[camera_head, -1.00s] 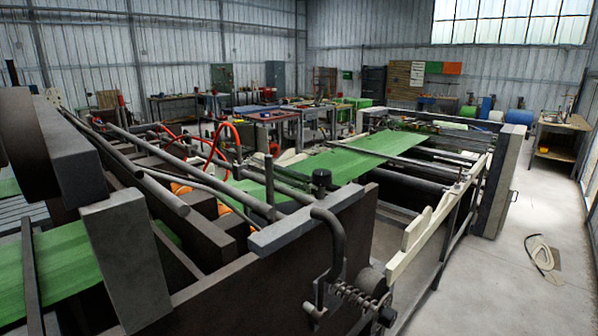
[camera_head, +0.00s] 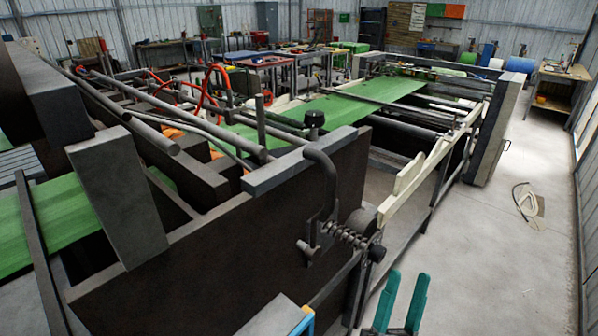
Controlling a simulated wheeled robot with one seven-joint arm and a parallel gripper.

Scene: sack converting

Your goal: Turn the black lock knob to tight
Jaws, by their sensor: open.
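A black ribbed knob (camera_head: 314,121) stands upright on top of the machine's near side plate, beside a bent grey pipe handle (camera_head: 325,175). A second, smaller black knob (camera_head: 377,253) sits at the end of a spring-loaded rod (camera_head: 345,235) lower on the plate's outer face. I cannot tell from the view which of them is the lock knob, nor how tight either is. My gripper (camera_head: 407,278) shows at the bottom edge with two teal fingers, apart and empty. In the picture it is below and right of the smaller knob, touching neither knob.
The machine's dark side plate (camera_head: 220,245) fills the near middle. A green sheet (camera_head: 350,103) runs across the machine. A cream rail (camera_head: 430,165) runs back along its right side. The concrete floor (camera_head: 480,260) at right is mostly clear, with a coiled strap (camera_head: 525,203) lying there.

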